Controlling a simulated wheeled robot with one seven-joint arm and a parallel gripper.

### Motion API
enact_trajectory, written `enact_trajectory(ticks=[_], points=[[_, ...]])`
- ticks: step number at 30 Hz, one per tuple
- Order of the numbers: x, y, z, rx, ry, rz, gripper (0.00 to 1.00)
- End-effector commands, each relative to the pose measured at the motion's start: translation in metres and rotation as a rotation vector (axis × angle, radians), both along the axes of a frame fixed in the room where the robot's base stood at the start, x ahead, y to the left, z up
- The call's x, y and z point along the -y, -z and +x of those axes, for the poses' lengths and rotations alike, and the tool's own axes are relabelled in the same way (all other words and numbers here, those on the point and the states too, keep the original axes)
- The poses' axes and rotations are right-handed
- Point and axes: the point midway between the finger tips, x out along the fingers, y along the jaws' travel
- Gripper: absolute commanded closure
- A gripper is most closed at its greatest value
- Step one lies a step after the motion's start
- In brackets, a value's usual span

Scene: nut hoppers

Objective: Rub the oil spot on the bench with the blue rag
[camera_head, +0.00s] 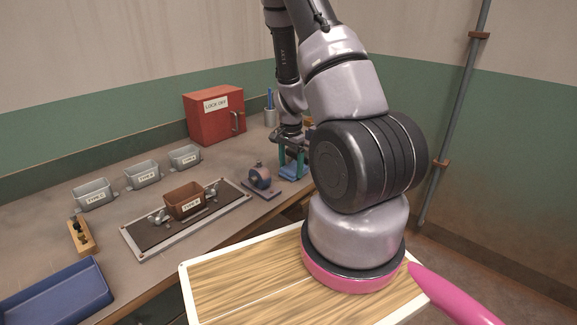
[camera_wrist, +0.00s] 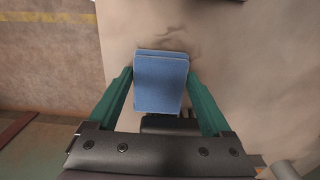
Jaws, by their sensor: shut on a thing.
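My gripper (camera_head: 292,163) is low over the far right part of the bench, its green fingers pointing down. It is shut on the blue rag (camera_head: 292,173), a folded pad. In the wrist view the rag (camera_wrist: 160,84) sits between the two fingertips. A faint dark smear, which looks like the oil spot (camera_wrist: 195,42), shows on the bench just beyond the rag's upper edge and may run under it. I cannot tell whether the rag touches the bench. The smear cannot be made out in the head view.
A vise-like tool (camera_head: 260,180) stands just left of my gripper. A red lock-off box (camera_head: 214,116) and a cup with a blue item (camera_head: 270,116) stand behind. Grey bins (camera_head: 143,173), a brown bin (camera_head: 185,202) and a blue tray (camera_head: 55,298) are farther left.

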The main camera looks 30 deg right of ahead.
Motion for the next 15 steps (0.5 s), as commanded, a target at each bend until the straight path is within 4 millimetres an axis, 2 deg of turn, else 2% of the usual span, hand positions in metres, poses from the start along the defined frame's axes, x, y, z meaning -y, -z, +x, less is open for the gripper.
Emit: enact_trajectory(ticks=[10,15], points=[[-0.028,0.001,-0.014,-0.012,-0.003,0.004,1.0],[-0.035,0.0,-0.016,-0.011,-0.001,0.004,1.0]])
